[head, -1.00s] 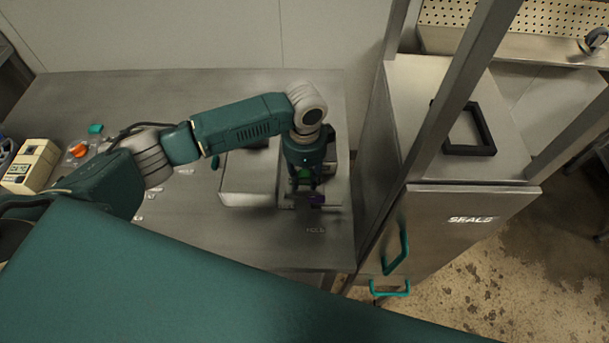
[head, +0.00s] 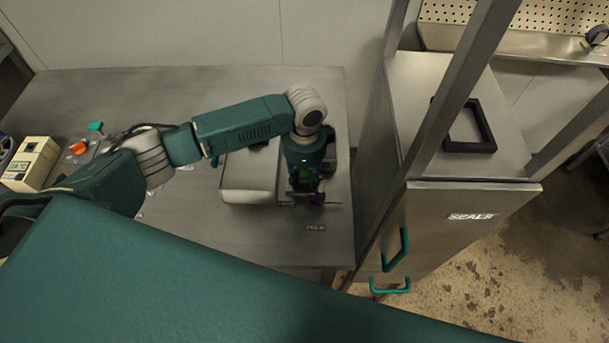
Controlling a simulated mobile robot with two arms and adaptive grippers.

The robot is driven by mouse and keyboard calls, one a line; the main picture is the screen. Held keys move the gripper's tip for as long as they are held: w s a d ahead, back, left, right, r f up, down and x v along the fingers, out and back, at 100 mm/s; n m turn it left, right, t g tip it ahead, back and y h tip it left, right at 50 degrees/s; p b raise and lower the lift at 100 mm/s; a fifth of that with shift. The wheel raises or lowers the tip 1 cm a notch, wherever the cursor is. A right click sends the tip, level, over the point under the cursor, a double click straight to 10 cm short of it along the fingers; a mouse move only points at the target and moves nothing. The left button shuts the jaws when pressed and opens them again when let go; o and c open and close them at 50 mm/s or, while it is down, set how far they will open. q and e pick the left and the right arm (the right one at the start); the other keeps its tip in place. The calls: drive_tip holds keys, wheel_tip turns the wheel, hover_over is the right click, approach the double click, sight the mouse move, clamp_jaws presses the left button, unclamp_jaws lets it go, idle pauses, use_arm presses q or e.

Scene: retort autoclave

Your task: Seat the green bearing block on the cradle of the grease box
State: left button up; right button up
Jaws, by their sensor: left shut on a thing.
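My left gripper (head: 306,188) points down over the right side of the metal box on the table. It is shut on the green bearing block (head: 304,174), which shows only as a small green patch between the fingers. A small dark purple part (head: 317,197) shows just beside the fingertips. The grey metal box (head: 250,182), which looks like the grease box, sits under and left of the gripper. The cradle is mostly hidden by the gripper, so I cannot tell whether the block touches it. My right gripper is not in view.
A steel cabinet (head: 455,207) with green handles stands right of the table, with a black frame (head: 470,128) on top. A beige meter (head: 30,163) and an orange knob (head: 78,147) lie at the table's left. The back of the steel table (head: 200,88) is clear.

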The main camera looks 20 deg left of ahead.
use_arm(q)
drive_tip(key=shift+f, duration=0.4)
idle(0.3)
idle(0.4)
drive_tip(key=shift+r+p, duration=0.15)
drive_tip(key=shift+p, duration=0.5)
drive_tip(key=shift+f, duration=0.35)
